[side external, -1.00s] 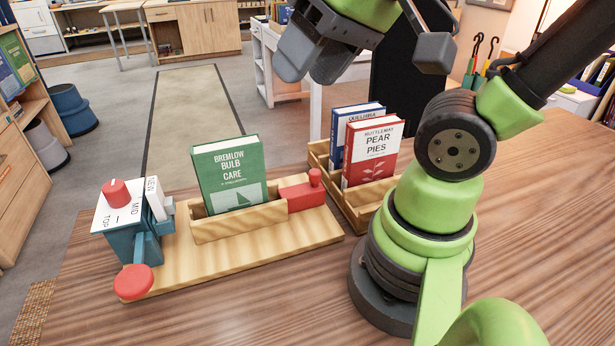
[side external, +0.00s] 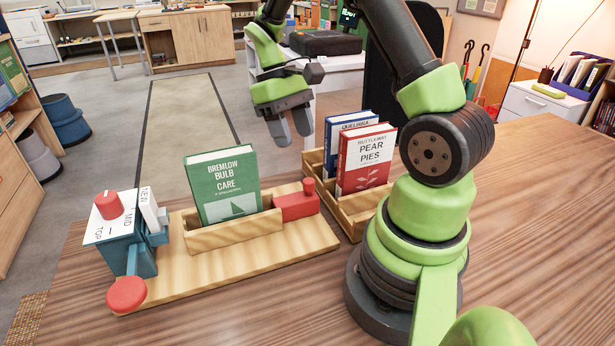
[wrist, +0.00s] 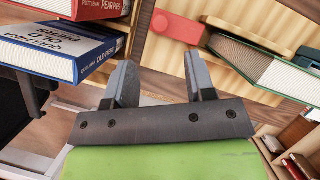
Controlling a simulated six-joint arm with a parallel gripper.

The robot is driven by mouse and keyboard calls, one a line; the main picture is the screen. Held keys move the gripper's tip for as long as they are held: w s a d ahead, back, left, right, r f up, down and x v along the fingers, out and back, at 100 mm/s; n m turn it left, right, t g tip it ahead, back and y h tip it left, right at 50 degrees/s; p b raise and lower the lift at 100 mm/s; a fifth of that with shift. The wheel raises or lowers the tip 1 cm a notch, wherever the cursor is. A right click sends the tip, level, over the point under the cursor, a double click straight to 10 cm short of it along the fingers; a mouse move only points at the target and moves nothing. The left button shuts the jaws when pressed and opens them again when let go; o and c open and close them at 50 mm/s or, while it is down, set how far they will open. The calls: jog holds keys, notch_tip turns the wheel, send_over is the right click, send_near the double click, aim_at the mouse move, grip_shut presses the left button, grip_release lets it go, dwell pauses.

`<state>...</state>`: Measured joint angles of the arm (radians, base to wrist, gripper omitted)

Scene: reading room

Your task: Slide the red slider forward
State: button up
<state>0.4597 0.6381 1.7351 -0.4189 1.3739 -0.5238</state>
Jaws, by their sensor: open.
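The red slider (side external: 297,206) is a red block with an upright knob. It sits at the right end of the wooden board (side external: 290,255), beside the trough that holds the green book (side external: 224,188). In the wrist view the red slider (wrist: 178,27) shows at the top, beyond the fingers. My gripper (side external: 290,136) is open and empty, pointing down above and behind the slider, apart from it. In the wrist view my gripper's two fingers (wrist: 158,75) are spread with nothing between them.
A wooden crate (side external: 355,222) with a blue book (side external: 338,135) and a red book (side external: 366,160) stands close right of the slider. The front tabletop is clear.

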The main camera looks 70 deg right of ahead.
aim_at(308, 180)
jog(key=x, duration=0.9)
jog(key=shift+s+f, duration=0.1)
jog(key=shift+f, duration=0.1)
